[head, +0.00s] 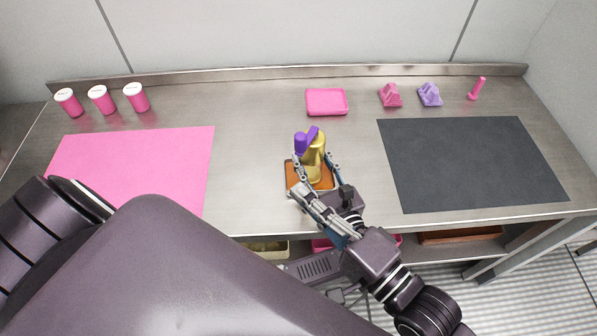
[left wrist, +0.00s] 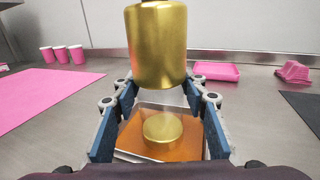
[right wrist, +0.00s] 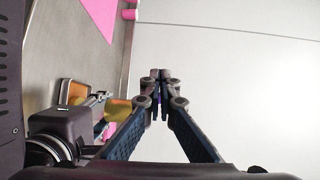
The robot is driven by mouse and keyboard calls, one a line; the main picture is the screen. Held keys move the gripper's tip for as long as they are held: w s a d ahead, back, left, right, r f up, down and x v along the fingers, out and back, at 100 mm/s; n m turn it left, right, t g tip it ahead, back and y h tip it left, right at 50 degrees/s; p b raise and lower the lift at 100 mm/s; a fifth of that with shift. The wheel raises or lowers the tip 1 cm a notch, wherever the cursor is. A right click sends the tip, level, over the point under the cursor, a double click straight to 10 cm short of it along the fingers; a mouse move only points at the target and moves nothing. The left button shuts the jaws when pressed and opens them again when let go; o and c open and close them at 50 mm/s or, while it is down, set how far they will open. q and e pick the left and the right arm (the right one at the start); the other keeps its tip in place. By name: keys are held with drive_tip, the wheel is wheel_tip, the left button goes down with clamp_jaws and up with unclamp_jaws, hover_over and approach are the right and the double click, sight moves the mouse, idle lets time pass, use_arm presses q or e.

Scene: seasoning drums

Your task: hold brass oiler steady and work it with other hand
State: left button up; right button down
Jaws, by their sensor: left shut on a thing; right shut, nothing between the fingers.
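The brass oiler (head: 314,146) has a gold body and a purple top part (head: 302,142). The oiler fills the upper middle of the left wrist view (left wrist: 156,45), with a gold round base (left wrist: 163,130) below. My left gripper (head: 315,164) is shut on the oiler, one finger on each side. My right gripper (head: 297,189) is shut and empty, just in front of the oiler in the head view. Its tips meet in the right wrist view (right wrist: 160,78); a little purple shows behind them, contact unclear.
A pink mat (head: 135,165) lies left and a dark mat (head: 470,165) right. Three pink cups (head: 101,100) stand at the back left. A pink tray (head: 327,102), pink and purple blocks (head: 430,95) and a pink peg (head: 477,89) are at the back. My left arm hides the front left.

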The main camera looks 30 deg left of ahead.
drive_tip(key=shift+s+d, duration=0.15)
drive_tip(key=shift+s, duration=0.6)
drive_tip(key=shift+s+d, duration=0.15)
drive_tip(key=shift+s, duration=0.55)
use_arm(q)
drive_tip(key=o, duration=1.5)
drive_tip(key=shift+o, duration=0.2)
drive_tip(key=shift+d, duration=0.1)
